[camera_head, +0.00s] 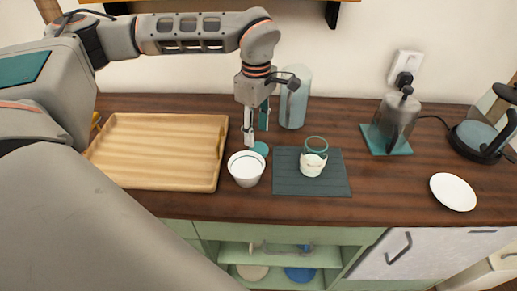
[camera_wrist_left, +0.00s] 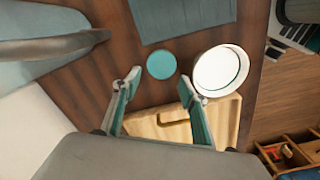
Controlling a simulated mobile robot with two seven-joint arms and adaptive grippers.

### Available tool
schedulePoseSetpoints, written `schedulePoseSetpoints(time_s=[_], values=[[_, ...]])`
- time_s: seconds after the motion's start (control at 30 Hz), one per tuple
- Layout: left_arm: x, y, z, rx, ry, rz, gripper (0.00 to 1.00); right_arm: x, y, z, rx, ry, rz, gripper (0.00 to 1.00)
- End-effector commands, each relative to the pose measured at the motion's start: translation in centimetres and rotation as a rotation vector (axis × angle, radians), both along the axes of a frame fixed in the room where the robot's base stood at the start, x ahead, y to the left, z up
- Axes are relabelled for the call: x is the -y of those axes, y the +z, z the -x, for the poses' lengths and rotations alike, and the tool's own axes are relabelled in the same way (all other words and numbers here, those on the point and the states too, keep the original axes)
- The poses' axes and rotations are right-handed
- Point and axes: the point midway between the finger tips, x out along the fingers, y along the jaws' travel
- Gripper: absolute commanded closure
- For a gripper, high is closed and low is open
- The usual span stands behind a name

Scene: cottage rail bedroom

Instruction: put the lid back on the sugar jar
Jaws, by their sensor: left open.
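A flat round teal lid (camera_head: 260,148) lies on the dark wooden counter, left of the slate mat; it also shows in the left wrist view (camera_wrist_left: 161,64). The likely sugar jar (camera_head: 313,160) is a small glass with a teal rim and whitish contents, open at the top, standing upright on the mat. My left gripper (camera_head: 257,134) points down just behind the lid. In the left wrist view its fingers (camera_wrist_left: 159,84) are spread and empty, with the lid just beyond the tips. Whether they touch the lid is not clear. My right gripper is not in view.
A white bowl (camera_head: 246,173) stands close by the lid. A wooden tray (camera_head: 160,160) lies left, a tall pale canister (camera_head: 295,100) behind the gripper. The slate mat (camera_head: 335,182) is otherwise bare. A French press (camera_head: 394,118), white plate (camera_head: 453,192) and kettle (camera_head: 485,135) stand right.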

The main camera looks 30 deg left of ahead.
Motion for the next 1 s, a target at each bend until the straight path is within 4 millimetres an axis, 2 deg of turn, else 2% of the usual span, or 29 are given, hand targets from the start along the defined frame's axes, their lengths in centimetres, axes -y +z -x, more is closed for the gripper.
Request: schedulePoseSetpoints(time_s=[0.17, 0.5, 0.83, 0.87, 0.9, 1.0], values=[[0.2, -0.8, 0.1, -0.002, -0.002, 0.0, 0.57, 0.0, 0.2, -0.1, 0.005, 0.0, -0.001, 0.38], [0.7, -5.1, 0.2, -0.002, -0.001, 0.0, 0.57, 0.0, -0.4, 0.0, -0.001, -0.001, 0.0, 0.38], [0.7, -5.2, 0.1, 0.0, -0.001, 0.0, 0.57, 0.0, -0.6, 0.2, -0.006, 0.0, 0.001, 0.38], [0.7, -5.2, 0.1, 0.0, 0.0, 0.0, 0.6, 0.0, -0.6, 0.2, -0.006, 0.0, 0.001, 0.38], [0.7, -5.2, 0.1, 0.0, -0.001, 0.0, 0.67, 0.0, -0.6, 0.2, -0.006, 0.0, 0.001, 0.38], [0.7, -5.2, 0.1, 0.0, 0.0, 0.0, 0.68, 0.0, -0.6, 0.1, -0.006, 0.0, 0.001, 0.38]])
